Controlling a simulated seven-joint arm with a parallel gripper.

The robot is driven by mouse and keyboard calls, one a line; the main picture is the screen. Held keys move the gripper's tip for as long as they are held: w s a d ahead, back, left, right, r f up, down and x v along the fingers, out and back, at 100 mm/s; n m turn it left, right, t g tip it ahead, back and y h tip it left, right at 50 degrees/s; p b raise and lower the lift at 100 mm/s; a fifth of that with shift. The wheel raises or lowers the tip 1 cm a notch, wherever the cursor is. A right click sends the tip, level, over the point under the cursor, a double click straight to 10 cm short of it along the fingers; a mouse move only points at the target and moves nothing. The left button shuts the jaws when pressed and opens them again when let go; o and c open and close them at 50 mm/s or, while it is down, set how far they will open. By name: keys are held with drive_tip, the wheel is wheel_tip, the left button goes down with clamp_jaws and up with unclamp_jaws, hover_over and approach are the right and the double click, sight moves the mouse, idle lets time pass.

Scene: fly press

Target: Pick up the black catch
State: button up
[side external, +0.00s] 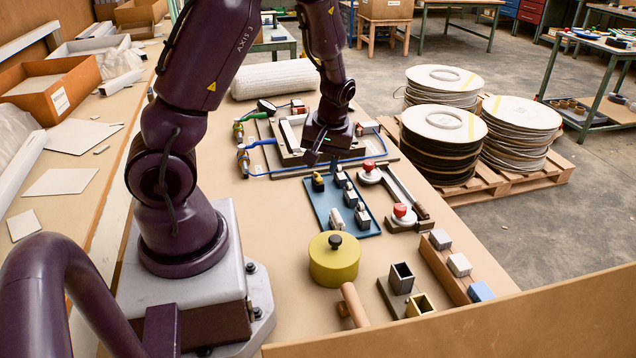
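A blue tray (326,207) on the bench holds several small catches. The one at its far left corner looks mostly black with a bit of yellow, and I take it for the black catch (318,183). The others on the tray show pale grey or white parts with dark parts. My gripper (322,160) points down just beyond the tray's far edge, above and behind the black catch and apart from it. Its fingers are small and dark here, so I cannot tell how far apart they are. I see nothing clearly held.
Behind my gripper is a fixture plate (374,158) with blue tubing. Two red-topped pieces (370,172) stand right of the tray. A yellow lidded pot (334,262) is in front of it, with open square boxes (401,278) and a block rack (447,270) to the right.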

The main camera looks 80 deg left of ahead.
sight(318, 177)
drive_tip(key=w+a+n+t+y, duration=0.1)
drive_tip(key=w+a+n+y, duration=0.1)
drive_tip(key=a+n, duration=0.35)
drive_tip(key=shift+m, duration=0.35)
drive_tip(key=x, duration=1.4)
drive_tip(key=shift+a+r, duration=0.15)
drive_tip(key=shift+a, duration=0.15)
drive_tip(key=c, duration=0.6)
